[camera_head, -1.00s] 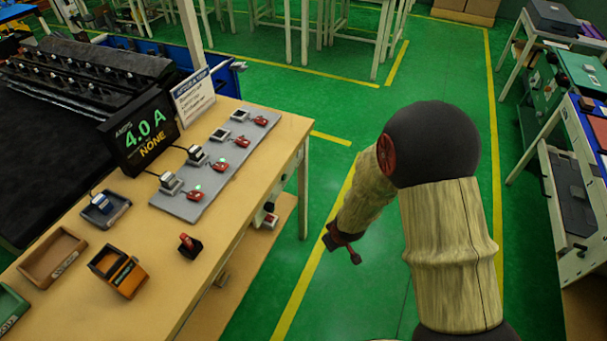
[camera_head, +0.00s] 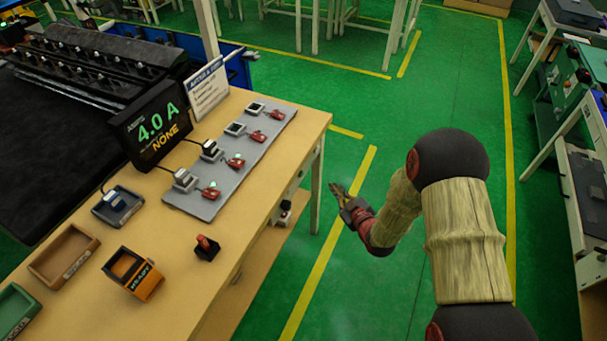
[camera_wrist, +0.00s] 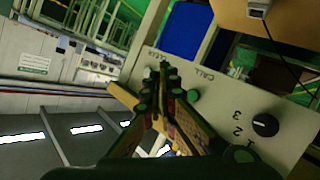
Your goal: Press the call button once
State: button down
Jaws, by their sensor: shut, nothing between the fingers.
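A white control panel (camera_wrist: 230,110) shows in the wrist view, turned on its side. On it a round green button (camera_wrist: 193,95) sits beside the word CALL. My gripper (camera_wrist: 165,72) has its fingertips together, just left of this button in the picture. The fingers hide part of the panel; I cannot tell whether they touch it. In the head view my gripper (camera_head: 335,188) is over the green floor, right of the workbench, with a clear gap to the bench side.
A black rotary knob (camera_wrist: 265,125) with numbers is on the same panel. The workbench (camera_head: 235,250) carries a grey strip (camera_head: 195,205) with red clips, a display (camera_head: 150,125) reading 4.0 A, NONE, and several bins. The floor between bench and my arm is free.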

aim_at(301, 174)
jog(key=shift+a, duration=0.15)
jog(key=w+a, duration=0.3)
jog(key=a, duration=0.5)
jog(key=shift+b, duration=0.35)
jog(key=shift+a, duration=0.15)
dwell(1.3)
jog(key=shift+w+a, duration=0.1)
jog(key=shift+a, duration=0.2)
jog(key=shift+w+a+b, duration=0.2)
jog(key=shift+a+b, duration=0.25)
dwell(0.8)
jog(key=shift+d, duration=0.1)
jog(key=shift+s+d, duration=0.35)
jog(key=shift+d, duration=0.45)
